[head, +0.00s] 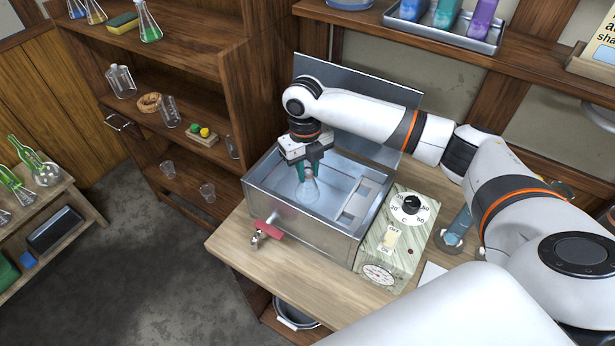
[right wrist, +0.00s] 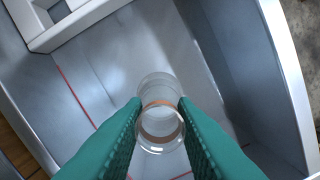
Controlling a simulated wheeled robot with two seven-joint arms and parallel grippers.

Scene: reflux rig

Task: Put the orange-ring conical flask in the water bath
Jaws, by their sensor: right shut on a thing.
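The clear conical flask (head: 308,190) is inside the metal water bath (head: 310,231), near the middle of the basin. In the right wrist view the flask (right wrist: 159,122) shows its round mouth and an orange ring around its neck. My right gripper (head: 307,168) reaches down into the bath and is shut on the flask's neck. Its green fingers (right wrist: 160,112) press on either side of the neck. I cannot tell whether the flask's base touches the bath floor. My left gripper is not in view.
The bath's lid (head: 375,101) stands open behind it. A control box with a dial (head: 410,204) is on the right, and a red-handled tap (head: 268,227) sticks out in front. Shelves with glassware are at left.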

